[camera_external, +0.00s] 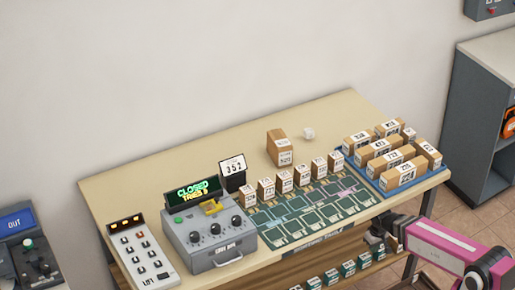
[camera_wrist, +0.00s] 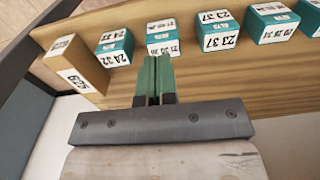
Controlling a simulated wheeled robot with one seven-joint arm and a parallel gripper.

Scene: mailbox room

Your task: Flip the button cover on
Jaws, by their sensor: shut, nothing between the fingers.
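A small yellow piece (camera_external: 211,207) sits on top of a grey code box (camera_external: 215,240) on the table; it may be the button cover, but it is too small to tell its position. The box has dark knobs and a lit screen (camera_external: 193,193) reading "CLOSED". My gripper (camera_external: 378,240) is at the table's front right edge, well to the right of the box. In the wrist view my gripper (camera_wrist: 153,62) is shut and empty, its green fingers together, over a wooden shelf with teal boxes. The code box is not in the wrist view.
A keypad (camera_external: 146,259) lies left of the code box. Small cartons (camera_external: 284,181) stand behind a green board (camera_external: 315,213). A blue tray (camera_external: 372,183) of cartons is at the right. Teal boxes (camera_wrist: 219,36) line the lower shelf. A device (camera_external: 28,248) reading "OUT" stands far left.

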